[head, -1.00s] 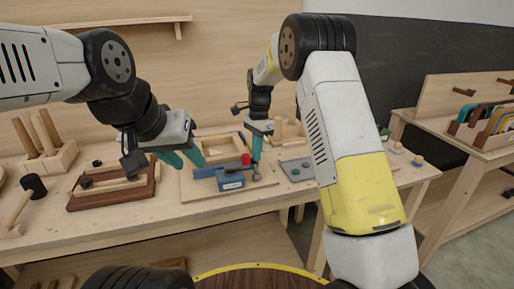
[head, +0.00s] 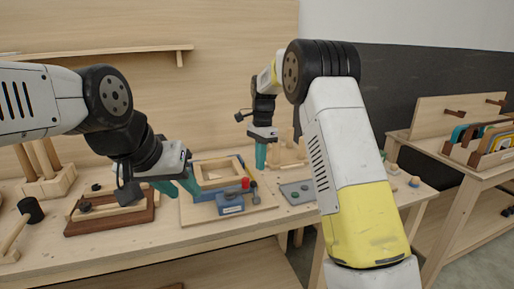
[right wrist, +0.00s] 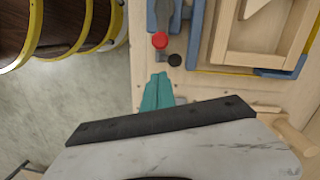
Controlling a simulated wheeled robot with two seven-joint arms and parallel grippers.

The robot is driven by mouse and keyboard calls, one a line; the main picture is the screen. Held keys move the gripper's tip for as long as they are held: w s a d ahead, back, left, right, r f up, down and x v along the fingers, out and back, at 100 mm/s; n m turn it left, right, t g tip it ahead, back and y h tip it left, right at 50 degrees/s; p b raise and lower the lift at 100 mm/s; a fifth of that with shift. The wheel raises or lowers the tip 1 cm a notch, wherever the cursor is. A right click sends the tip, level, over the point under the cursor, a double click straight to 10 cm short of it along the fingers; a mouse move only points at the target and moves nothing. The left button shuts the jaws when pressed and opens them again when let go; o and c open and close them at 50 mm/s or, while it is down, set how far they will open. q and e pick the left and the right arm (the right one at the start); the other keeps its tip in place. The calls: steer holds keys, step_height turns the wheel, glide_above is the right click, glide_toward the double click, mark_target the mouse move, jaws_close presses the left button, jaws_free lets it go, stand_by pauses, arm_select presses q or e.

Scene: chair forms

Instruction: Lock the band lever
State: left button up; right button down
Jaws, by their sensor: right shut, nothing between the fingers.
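A blue clamp body (head: 230,205) sits on a wooden board, with a red knob (head: 245,183) and a dark round knob (head: 253,184) beside it. In the right wrist view the red knob (right wrist: 160,40) and black knob (right wrist: 175,60) lie just beyond my fingertips. Which part is the band lever, and its exact angle, I cannot tell. My right gripper (head: 261,155) is shut and empty, above and behind the red knob; its teal fingers (right wrist: 157,92) are together. My left gripper (head: 182,187) is open and empty at the board's left side.
A wooden frame (right wrist: 222,48) with a yellow band stands on the same board. A brown tray (head: 112,219) with a wooden piece is at the left, near a mallet (head: 30,210). A grey plate (head: 296,192) lies to the right.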

steer(key=r, duration=0.1)
steer(key=w+r, duration=0.1)
steer(key=r, duration=0.1)
steer(key=w+r, duration=0.1)
steer(key=r, duration=0.1)
steer(key=shift+w+a+r, duration=0.15)
steer(key=shift+r, duration=0.1)
steer(key=shift+r, duration=0.1)
steer(key=s+d+r+n+t+y, duration=0.1)
steer(key=s+d+r+n+t, duration=0.15)
steer(key=s+d+r, duration=0.35)
steer(key=s+d+r+n+t+y, duration=0.1)
steer(key=s+d+r+n, duration=0.2)
steer(key=s+r, duration=0.35)
steer(key=s+d+f+n+t, duration=0.1)
steer(key=s+f+n+t, duration=0.1)
steer(key=s, duration=0.9)
steer(key=s+d+f+n+t, duration=0.1)
steer(key=s+f+n, duration=0.3)
steer(key=s, duration=0.7)
steer(key=shift+d+f+t, duration=0.35)
steer(key=shift+d, duration=0.45)
